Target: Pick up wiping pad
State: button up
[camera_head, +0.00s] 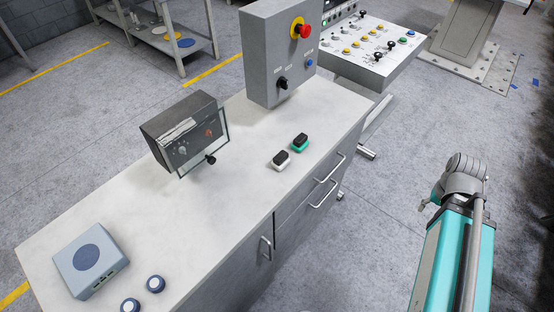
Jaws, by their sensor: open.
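Two small block-shaped pads lie side by side on the light worktop (215,200). One is a white block with a black top (282,160). The other is a green block with a black top (300,143), just behind and to the right of it. Either could be the wiping pad; I cannot tell which. Nothing touches them from above. My arm, teal and grey, shows at the lower right, away from the worktop. My gripper itself does not show in this view.
The worktop between is clear.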

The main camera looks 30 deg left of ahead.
aim_at(280, 160)
jog(key=u, duration=0.05)
jog(key=k, duration=1.75)
jog(key=u, duration=0.85)
jog(key=i, duration=1)
jog(key=z, duration=0.1)
